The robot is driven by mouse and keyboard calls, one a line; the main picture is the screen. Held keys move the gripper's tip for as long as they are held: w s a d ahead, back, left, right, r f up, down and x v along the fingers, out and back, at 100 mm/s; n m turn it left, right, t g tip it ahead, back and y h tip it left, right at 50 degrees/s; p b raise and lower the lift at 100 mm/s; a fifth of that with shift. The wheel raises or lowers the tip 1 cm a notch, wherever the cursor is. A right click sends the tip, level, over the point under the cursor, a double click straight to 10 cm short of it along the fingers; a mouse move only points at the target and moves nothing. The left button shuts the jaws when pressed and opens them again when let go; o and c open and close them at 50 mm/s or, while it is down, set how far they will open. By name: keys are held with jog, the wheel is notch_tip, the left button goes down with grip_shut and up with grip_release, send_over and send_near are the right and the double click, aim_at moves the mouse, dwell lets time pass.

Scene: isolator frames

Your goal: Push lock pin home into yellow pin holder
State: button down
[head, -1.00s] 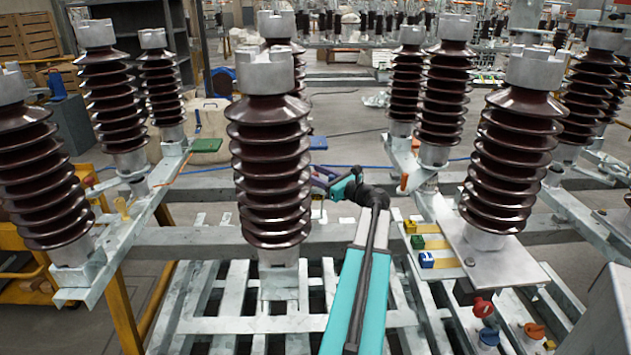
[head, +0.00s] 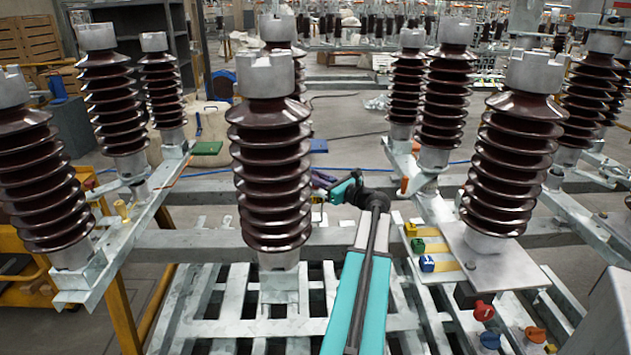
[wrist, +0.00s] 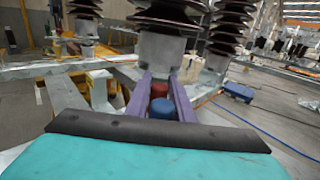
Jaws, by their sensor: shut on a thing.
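My gripper (wrist: 162,88) shows in the wrist view as two purple fingers reaching away from the teal wrist. Its jaws are shut on a small blue-and-red piece (wrist: 161,108), blue nearer and red farther; I cannot tell whether this is one lock pin. A dark insulator on a grey base stands just beyond the fingertips. In the head view my gripper (head: 320,180) is partly hidden by the front middle insulator, and the held piece cannot be made out. A small yellow fitting (head: 123,210) sits on the left rail; I cannot tell whether it is the pin holder.
Brown ribbed insulators (head: 270,165) stand close on both sides of my arm. Yellow, green and blue blocks (head: 427,263) line the right rail. Red, blue and orange knobs (head: 482,311) sit at lower right. A blue block (wrist: 238,92) lies to the right in the wrist view.

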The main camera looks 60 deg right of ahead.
jog(key=shift+r, duration=0.1)
notch_tip(320, 180, up, 18)
dwell(0.8)
dwell(0.7)
